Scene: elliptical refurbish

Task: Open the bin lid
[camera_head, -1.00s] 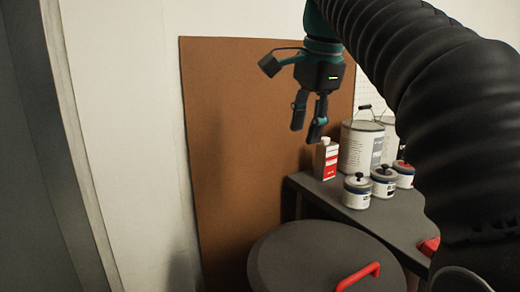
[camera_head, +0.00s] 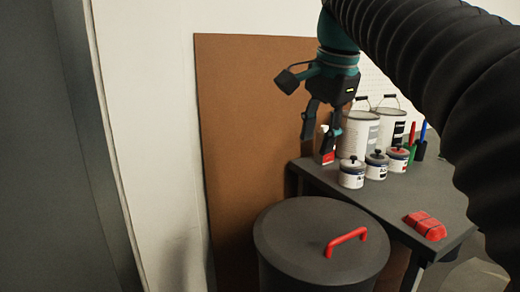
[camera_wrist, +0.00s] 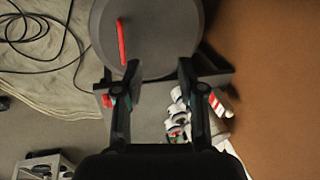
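The bin (camera_head: 275,262) is a dark round bin in the lower middle of the head view. Its flat grey lid (camera_head: 290,240) lies closed on top. A red bar handle (camera_head: 346,241) stands on the lid's right part. In the wrist view the lid (camera_wrist: 165,35) is at the top and the red handle (camera_wrist: 122,42) is left of centre. My gripper (camera_head: 320,130) hangs above and behind the bin, in front of the brown board. Its two fingers (camera_wrist: 152,80) are spread apart with nothing between them. It is well clear of the handle.
A dark table (camera_head: 440,192) stands right of the bin, holding paint cans (camera_head: 356,136), small jars (camera_head: 351,175), a red-and-white bottle (camera_head: 327,150) and a red object (camera_head: 426,226). A brown board (camera_head: 235,130) leans behind. A black cable (camera_wrist: 38,28) lies on a cloth.

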